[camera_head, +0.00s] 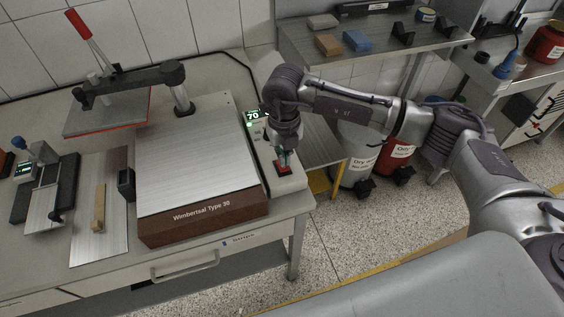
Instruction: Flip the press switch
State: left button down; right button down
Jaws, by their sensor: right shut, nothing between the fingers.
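The press (200,165) stands on the bench with a flat metal top and a brown front marked "Wimbertsal Type 30". Its grey control box runs along the right side, with a lit green display (251,114) reading 70. A red switch (283,168) sits on top of this box near its front end. My right gripper (284,160) points down, shut and empty, with its tips at the red switch. I cannot tell whether they touch it or which way the switch is set, as the fingers partly cover it. My left gripper is not in view.
A hinged plate (107,112) with a red-handled lever stands raised at the back left. A metal sheet with a wooden block (99,208) and a small clamp device (42,190) lie left of the press. Red and white bins (398,152) stand beyond my arm.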

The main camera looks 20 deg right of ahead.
aim_at(284, 168)
jog(key=shift+s+f+b, duration=0.1)
jog(key=shift+f+b, duration=1.1)
jog(key=shift+f, duration=0.15)
dwell(1.0)
jog(key=shift+r, duration=0.15)
jog(key=shift+r+p, duration=0.7)
jog(key=shift+r, duration=0.25)
jog(key=shift+r+p, duration=1.3)
jog(key=shift+r, duration=1.15)
